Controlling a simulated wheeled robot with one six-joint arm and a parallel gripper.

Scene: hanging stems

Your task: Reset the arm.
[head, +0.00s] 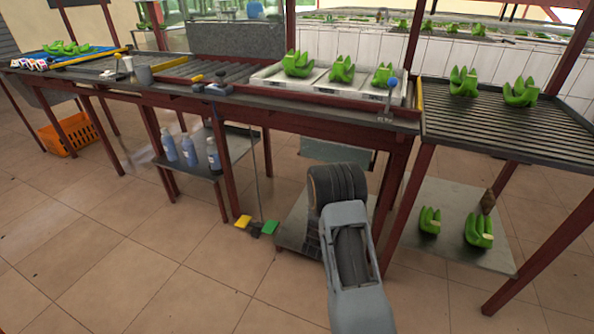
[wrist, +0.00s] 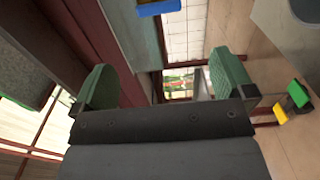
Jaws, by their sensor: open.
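My gripper (wrist: 164,82) shows in the wrist view with its two green-padded fingers spread wide apart. Nothing is between them, only background beyond. In the head view my arm stands in front of the long red-framed table (head: 300,112), at its right part, below the tabletop level. The gripper's fingers are not clear in the head view, hidden behind or beyond my arm's links.
Green banana clusters (head: 341,70) sit in a white tray (head: 390,99), with others on the ribbed rack (head: 500,128) and low shelf (head: 455,245). Bottles (head: 190,152) stand on a lower shelf. Yellow and green pedals (head: 243,221) are on the floor.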

